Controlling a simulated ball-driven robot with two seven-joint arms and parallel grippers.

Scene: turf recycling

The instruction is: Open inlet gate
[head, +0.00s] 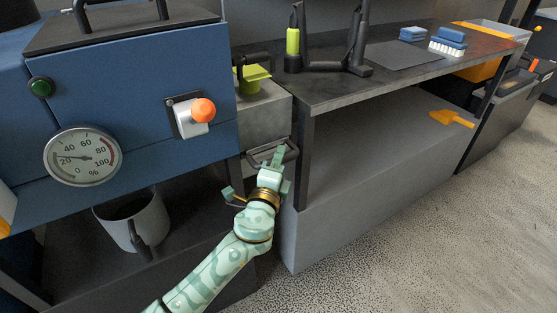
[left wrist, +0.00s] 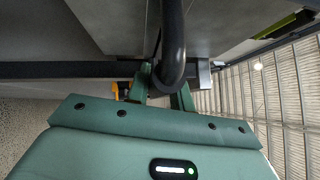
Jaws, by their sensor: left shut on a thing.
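A dark looped handle (head: 290,150) sticks out at the grey block (head: 262,112) just right of the blue machine (head: 130,95). I cannot tell for certain whether it belongs to the inlet gate. My left gripper (head: 272,160) reaches up from below and is shut on this handle, hiding part of it. In the left wrist view, the black handle bar (left wrist: 172,40) curves down between the green fingers (left wrist: 160,85). My right gripper is not in view.
The blue machine carries a gauge (head: 83,156), a green button (head: 41,87) and an orange-knobbed switch (head: 203,110). A grey bucket (head: 118,220) stands below it. A bench (head: 330,88) with tools and brushes extends right. Speckled floor (head: 440,230) lies open in front.

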